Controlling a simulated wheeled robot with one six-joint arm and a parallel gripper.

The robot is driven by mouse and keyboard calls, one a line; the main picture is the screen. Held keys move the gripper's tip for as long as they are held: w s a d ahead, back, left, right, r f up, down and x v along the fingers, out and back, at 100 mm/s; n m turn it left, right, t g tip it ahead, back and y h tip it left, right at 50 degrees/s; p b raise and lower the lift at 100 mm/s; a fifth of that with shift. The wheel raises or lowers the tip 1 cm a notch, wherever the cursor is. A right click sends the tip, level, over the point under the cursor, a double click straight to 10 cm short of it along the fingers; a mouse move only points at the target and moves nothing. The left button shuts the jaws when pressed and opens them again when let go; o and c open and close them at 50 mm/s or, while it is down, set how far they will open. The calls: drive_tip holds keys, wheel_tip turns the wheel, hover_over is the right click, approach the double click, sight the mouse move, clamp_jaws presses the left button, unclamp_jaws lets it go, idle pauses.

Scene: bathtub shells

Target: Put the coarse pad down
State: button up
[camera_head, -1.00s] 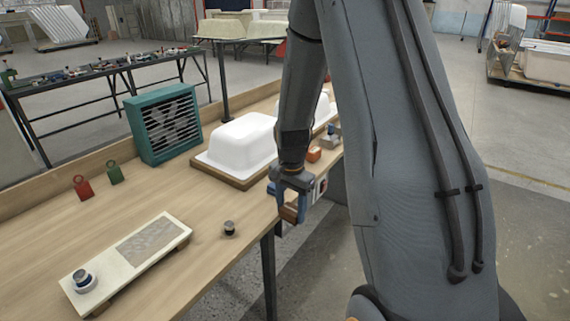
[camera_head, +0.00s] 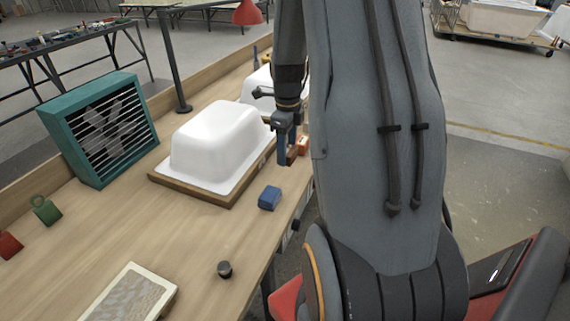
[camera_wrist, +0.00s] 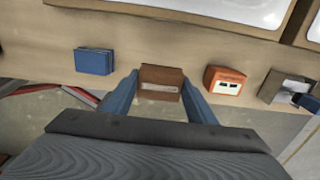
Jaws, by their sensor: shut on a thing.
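A brown block (camera_wrist: 160,85), which I take to be the coarse pad, is between the blue fingers of my gripper (camera_wrist: 160,98). It has a pale patch on the side facing the wrist camera. In the head view my gripper (camera_head: 288,150) points down at the bench's front edge, shut on the brown block (camera_head: 292,156). A blue block (camera_head: 269,198) lies on the bench near that edge; it is left of my gripper in the wrist view (camera_wrist: 95,61). An orange block (camera_wrist: 225,80) is close on the right. I cannot tell whether the held block touches the bench.
A white tub shell (camera_head: 215,140) on a wooden board stands behind my gripper, with another beyond. A grey item (camera_wrist: 287,88) sits right of the orange block. A black knob (camera_head: 225,269), a framed panel (camera_head: 130,295) and a teal slatted box (camera_head: 100,130) are farther left.

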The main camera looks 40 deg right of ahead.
sight(287, 174)
drive_tip(key=shift+f+p, duration=0.6)
drive_tip(key=shift+f, duration=2.45)
drive_tip(key=shift+f, duration=0.1)
drive_tip(key=o, duration=1.3)
